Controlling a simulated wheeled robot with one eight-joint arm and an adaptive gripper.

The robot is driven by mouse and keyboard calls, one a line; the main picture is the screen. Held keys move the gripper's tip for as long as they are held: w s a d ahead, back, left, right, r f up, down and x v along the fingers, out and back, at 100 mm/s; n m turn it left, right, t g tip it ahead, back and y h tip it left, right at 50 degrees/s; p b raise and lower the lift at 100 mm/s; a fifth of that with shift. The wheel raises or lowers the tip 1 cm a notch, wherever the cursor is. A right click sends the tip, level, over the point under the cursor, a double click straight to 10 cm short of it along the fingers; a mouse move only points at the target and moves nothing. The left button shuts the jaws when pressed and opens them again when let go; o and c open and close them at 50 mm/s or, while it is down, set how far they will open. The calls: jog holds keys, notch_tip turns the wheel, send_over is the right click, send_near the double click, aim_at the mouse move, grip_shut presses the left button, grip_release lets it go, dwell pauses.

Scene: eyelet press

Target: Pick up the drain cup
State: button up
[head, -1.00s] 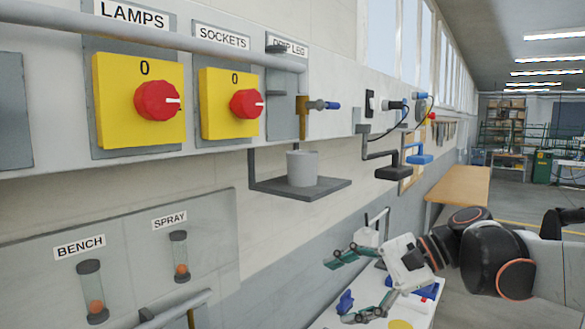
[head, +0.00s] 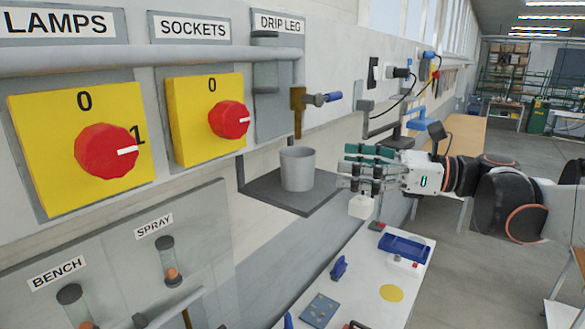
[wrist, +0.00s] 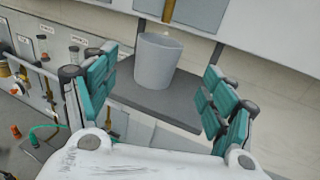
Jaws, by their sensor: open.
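The drain cup (head: 298,169) is a plain grey cup standing upright on a dark grey shelf (head: 268,194) below the DRIP LEG label. In the wrist view the cup (wrist: 157,60) stands beyond and between my two green-padded fingers, towards the shelf's far side. My gripper (head: 350,168) is to the right of the cup, at about its height in the head view. It is open and empty, with a gap between the fingers and the cup. My gripper also shows in the wrist view (wrist: 158,95).
Red-knobbed yellow switches (head: 208,120) are on the wall to the left. A white table (head: 360,275) with a blue tray (head: 404,247) is below.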

aim_at(313, 162)
jog(key=p+x, duration=0.2)
jog(key=x, duration=0.8)
jog(key=shift+a+f, duration=0.15)
jog(key=shift+a, duration=0.1)
jog(key=c, duration=1.1)
